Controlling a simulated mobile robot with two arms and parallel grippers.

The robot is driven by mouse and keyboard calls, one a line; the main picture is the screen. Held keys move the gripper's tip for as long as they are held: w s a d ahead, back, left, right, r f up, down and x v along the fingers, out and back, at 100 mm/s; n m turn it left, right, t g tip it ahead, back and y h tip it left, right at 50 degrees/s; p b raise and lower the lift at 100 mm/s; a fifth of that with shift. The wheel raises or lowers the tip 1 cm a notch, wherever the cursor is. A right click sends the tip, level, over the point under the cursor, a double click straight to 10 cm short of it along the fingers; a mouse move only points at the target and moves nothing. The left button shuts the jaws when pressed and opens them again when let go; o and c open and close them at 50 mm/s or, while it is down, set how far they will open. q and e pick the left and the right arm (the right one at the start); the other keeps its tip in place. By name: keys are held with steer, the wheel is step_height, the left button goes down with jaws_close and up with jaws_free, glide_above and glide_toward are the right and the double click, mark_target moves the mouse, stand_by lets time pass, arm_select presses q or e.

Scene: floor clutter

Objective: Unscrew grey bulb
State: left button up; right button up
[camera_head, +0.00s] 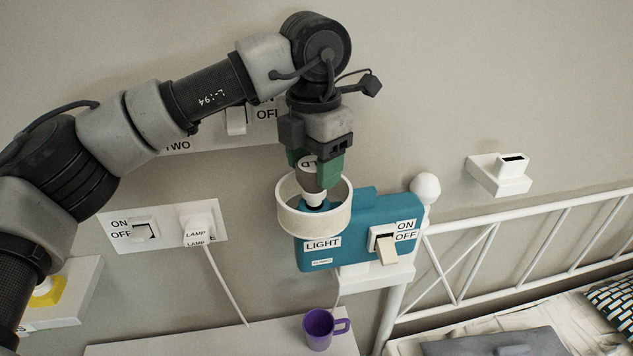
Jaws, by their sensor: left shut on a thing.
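My left gripper (316,164) points down from above, its green fingers shut on the grey bulb (312,180). The bulb is upright, with a label ending in "LD" partly covered by the fingers. Its pale lower end is inside the white ring shade (314,222) of the teal lamp box (315,255) marked "LIGHT". A dark socket part shows right below the bulb; I cannot tell whether the threads are engaged. A switch (385,245) marked ON and OFF is on the box front. My right gripper is not in view.
A wall plate (168,243) with a switch and a plug marked "LAMP" is at left. A purple mug (318,329) stands on the white surface below. A white bed frame (530,220) is at right. A white wall bracket (495,174) is at upper right.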

mark_target(314, 164)
arm_select(q)
steer(key=shift+r+p, duration=1.5)
steer(key=shift+r, duration=1)
steer(key=shift+f, duration=0.1)
